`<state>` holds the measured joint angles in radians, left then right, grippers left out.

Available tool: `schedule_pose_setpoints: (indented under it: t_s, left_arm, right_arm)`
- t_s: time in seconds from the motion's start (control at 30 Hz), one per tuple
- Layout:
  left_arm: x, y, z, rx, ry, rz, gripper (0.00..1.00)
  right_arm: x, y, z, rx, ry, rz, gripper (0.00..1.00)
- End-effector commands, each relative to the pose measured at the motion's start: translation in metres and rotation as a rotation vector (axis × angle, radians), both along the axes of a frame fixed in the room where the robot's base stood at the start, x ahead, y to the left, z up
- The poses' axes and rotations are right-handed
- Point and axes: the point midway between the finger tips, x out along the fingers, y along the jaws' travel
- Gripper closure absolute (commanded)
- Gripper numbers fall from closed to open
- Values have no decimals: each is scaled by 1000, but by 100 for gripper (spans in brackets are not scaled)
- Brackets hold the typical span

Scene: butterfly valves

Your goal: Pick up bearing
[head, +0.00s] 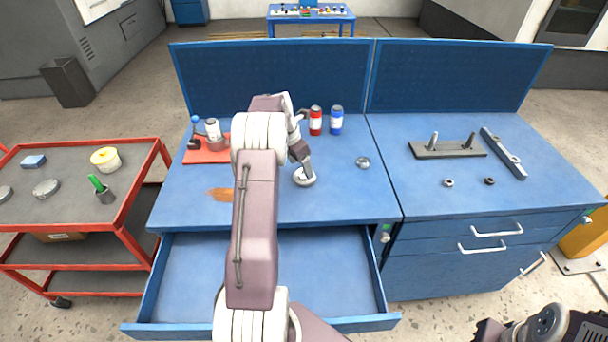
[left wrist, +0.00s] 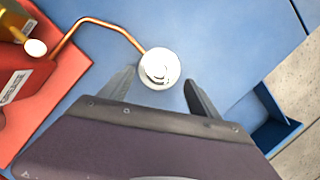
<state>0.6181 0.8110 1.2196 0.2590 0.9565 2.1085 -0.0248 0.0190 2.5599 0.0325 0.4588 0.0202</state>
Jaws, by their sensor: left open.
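My left gripper (head: 302,166) points down over the blue workbench, partly behind my own arm. In the left wrist view its two fingers (left wrist: 155,92) are open. A round white piece with a shiny top (left wrist: 159,68) is just ahead of them, near the gap; nothing is gripped. A white disc also shows below the gripper in the head view (head: 305,177). I cannot tell for sure whether this piece is the bearing. A small grey round part (head: 362,162) lies farther right on the bench. Part of my right gripper (head: 540,325) shows at the lower right; its jaws are unclear.
A red tray (head: 201,158) with a can stands left. A bent copper tube (left wrist: 100,22) reaches from it towards the white piece. Red (head: 316,121) and blue (head: 336,120) cans stand behind. An open drawer (head: 330,268) juts out in front. The bench's right half holds metal parts.

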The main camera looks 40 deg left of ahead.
Motion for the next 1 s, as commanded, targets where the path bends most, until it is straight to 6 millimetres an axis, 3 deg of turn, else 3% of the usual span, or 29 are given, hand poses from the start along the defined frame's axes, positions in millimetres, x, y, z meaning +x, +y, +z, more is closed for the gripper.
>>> schedule_pose_setpoints:
  t_s: [0.1, 0.2, 0.4, 0.43, 0.6, 0.7, 1.0]
  left_arm:
    - [6, -2, -21, -2, 3, -1, 28]
    - [9, -3, -30, -1, 0, 0, 28]
    - [9, -3, -31, 0, 0, 0, 28]
    - [9, -3, -31, 0, 0, 0, 31]
    - [9, -3, -31, 0, 0, 0, 78]
    - [9, -3, -31, 1, -1, 0, 100]
    - [10, -2, -25, 1, -2, 1, 100]
  right_arm:
    - [0, 0, 1, 0, 0, 0, 81]
    - [0, 0, 2, 0, 0, 0, 81]
    - [0, 0, 1, 0, 0, 0, 81]
    - [0, 0, 1, 0, 0, 0, 81]
    - [0, 0, 1, 0, 0, 0, 81]
    - [0, 0, 1, 0, 0, 0, 81]
    - [0, 0, 1, 0, 0, 0, 81]
